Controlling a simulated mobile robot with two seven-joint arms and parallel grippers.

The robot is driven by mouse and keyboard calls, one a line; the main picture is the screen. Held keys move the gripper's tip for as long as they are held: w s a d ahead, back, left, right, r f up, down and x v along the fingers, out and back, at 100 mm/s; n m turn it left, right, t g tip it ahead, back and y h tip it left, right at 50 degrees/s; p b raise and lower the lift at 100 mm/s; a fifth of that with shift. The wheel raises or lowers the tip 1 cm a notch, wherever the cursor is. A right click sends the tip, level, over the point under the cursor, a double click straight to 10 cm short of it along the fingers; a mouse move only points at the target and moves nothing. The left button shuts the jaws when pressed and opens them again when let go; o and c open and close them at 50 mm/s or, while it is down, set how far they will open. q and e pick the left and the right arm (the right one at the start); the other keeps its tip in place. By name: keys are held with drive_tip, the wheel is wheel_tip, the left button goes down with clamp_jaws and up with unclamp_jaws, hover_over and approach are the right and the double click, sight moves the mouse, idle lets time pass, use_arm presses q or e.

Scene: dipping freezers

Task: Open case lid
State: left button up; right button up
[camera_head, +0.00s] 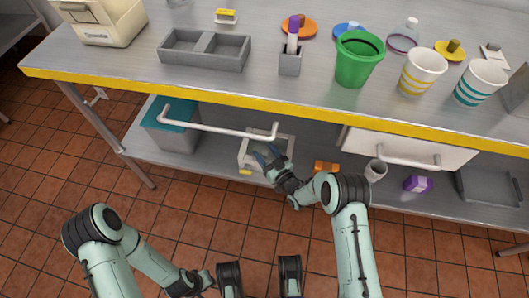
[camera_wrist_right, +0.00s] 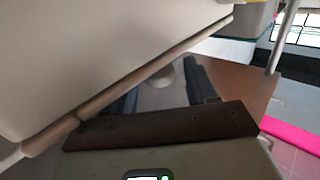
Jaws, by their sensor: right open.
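A pale grey box-like thing (camera_head: 254,140), which looks like the case, sits on the lower shelf under the table, with a small yellow piece at its front. I cannot tell how its lid stands. My right gripper (camera_head: 268,155) is open at this thing, partly covering it; contact cannot be told. In the right wrist view the two dark fingers (camera_wrist_right: 160,95) are apart, beside a large pale surface (camera_wrist_right: 90,55) with a brownish edge.
A teal-topped bin (camera_head: 168,113) stands left on the shelf; an orange object (camera_head: 326,168), a cup (camera_head: 375,170) and a purple object (camera_head: 418,184) lie right. The table's yellow edge (camera_head: 230,97) overhangs the shelf.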

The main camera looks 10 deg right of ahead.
drive_tip(key=shift+w+a, duration=0.15)
drive_tip(key=shift+w, duration=0.2)
clamp_jaws()
